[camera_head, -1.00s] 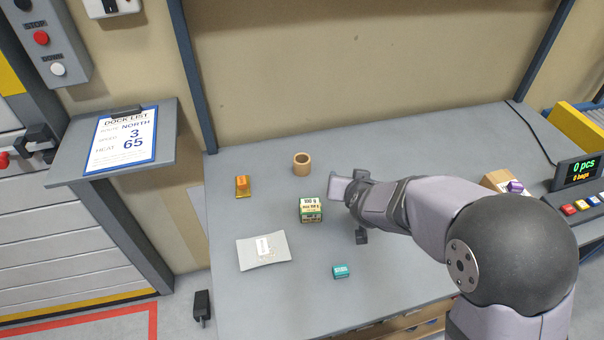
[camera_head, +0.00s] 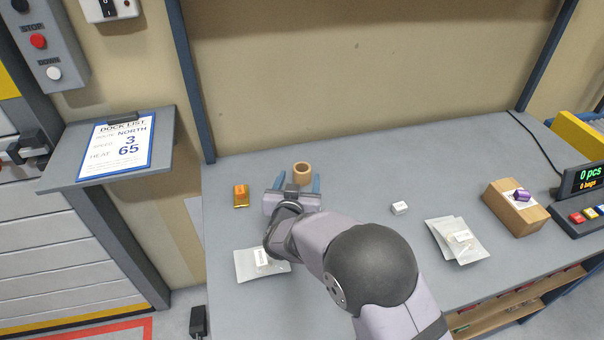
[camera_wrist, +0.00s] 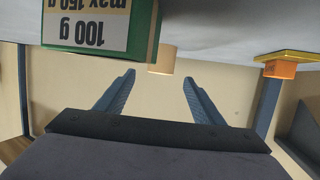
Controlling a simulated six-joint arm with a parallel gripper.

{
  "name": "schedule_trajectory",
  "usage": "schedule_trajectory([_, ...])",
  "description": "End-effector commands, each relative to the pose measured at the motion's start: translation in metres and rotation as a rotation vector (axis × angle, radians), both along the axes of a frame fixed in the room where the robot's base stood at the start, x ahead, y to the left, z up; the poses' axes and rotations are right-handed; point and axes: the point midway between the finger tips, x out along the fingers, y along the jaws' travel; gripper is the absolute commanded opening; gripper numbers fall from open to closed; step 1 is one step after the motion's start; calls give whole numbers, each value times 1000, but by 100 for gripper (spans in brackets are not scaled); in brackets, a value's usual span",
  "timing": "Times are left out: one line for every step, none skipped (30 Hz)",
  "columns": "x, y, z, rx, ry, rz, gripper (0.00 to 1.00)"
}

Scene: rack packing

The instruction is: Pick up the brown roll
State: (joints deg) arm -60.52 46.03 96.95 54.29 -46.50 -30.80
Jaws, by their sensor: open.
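The brown roll (camera_head: 303,178) stands upright on the grey table near the back wall in the head view, its hole facing up. My gripper (camera_head: 297,184) is open and empty, its two blue fingers pointing at the roll, one to each side in the picture. In the wrist view the picture is upside down, and a tan part of the roll (camera_wrist: 162,61) shows beyond and between the fingertips (camera_wrist: 158,80). The roll appears apart from both fingers. The rest of it is cut off or hidden there.
A green-and-white box (camera_wrist: 95,28) is close by in the wrist view; my arm hides it in the head view. Grey bags (camera_head: 262,264), a white box (camera_head: 400,208) and a cardboard box (camera_head: 516,212) lie elsewhere.

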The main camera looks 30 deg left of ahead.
Motion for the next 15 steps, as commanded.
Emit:
schedule_trajectory([0,0,0,-1,1,0,62])
schedule_trajectory([0,0,0,0,1,0,62])
schedule_trajectory([1,0,-1,0,1,0,62])
schedule_trajectory([2,1,-1,-1,1,0,62])
schedule_trajectory([3,1,-1,-1,1,0,62])
schedule_trajectory([6,2,-2,0,1,0,62])
schedule_trajectory([8,3,-2,0,1,0,62])
schedule_trajectory([11,4,-3,-1,1,-1,62])
schedule_trajectory([15,6,-4,-1,1,-2,62])
schedule_trajectory([18,7,-5,-1,1,-2,62])
schedule_trajectory([21,8,-5,0,0,-2,62])
schedule_trajectory([25,10,-7,0,2,-1,62])
schedule_trajectory([28,12,-7,0,1,-1,62])
schedule_trajectory([31,13,-9,0,1,-1,62])
schedule_trajectory([34,14,-10,0,1,-1,62])
